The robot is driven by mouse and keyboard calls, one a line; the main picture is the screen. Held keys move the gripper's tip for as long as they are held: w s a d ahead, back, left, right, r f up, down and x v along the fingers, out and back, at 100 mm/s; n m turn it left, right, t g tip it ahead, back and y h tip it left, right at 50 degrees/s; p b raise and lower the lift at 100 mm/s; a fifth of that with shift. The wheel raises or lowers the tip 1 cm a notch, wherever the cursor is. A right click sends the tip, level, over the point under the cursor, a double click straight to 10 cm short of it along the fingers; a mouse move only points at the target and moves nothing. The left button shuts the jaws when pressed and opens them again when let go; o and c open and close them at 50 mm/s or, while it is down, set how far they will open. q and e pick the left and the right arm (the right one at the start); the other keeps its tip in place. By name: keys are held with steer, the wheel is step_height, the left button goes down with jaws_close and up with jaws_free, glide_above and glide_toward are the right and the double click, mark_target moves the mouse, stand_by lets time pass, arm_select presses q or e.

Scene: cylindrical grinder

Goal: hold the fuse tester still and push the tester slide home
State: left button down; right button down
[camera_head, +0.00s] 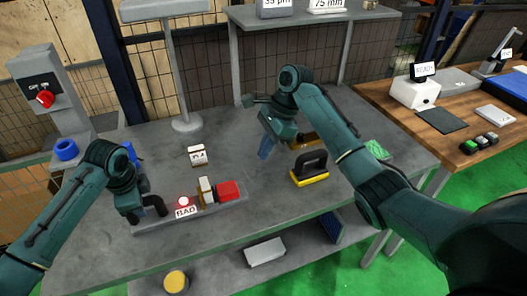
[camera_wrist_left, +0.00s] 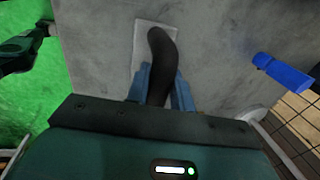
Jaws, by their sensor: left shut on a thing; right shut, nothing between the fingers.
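The fuse tester (camera_head: 150,228) is a long grey base on the grey bench. It carries a black curved handle at its left end, a lit red lamp (camera_head: 183,201) and a "BAD" label (camera_head: 186,212). A pale upright block and a red block (camera_head: 229,190) sit at its right end; the red one may be the slide. My left gripper (camera_wrist_left: 160,85) is shut on the black handle (camera_wrist_left: 160,50); its fingers are mostly hidden in the head view. My right gripper (camera_head: 265,149) is shut and empty, above the bench behind and right of the tester, apart from it.
A black-handled yellow block (camera_head: 310,170) stands right of the tester. A small white labelled block (camera_head: 197,155) and a grey stand (camera_head: 185,122) are behind it. A blue block (camera_wrist_left: 283,72) lies near the left gripper. Bench in front of the right gripper is mostly clear.

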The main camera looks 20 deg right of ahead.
stand_by(0.3)
arm_select(q)
steer(key=c, duration=1.1)
jaws_free()
steer(key=shift+c, duration=0.2)
step_height(320, 180, up, 12)
steer(key=s, duration=0.2)
steer(key=shift+s, duration=0.2)
steer(key=shift+f, duration=0.1)
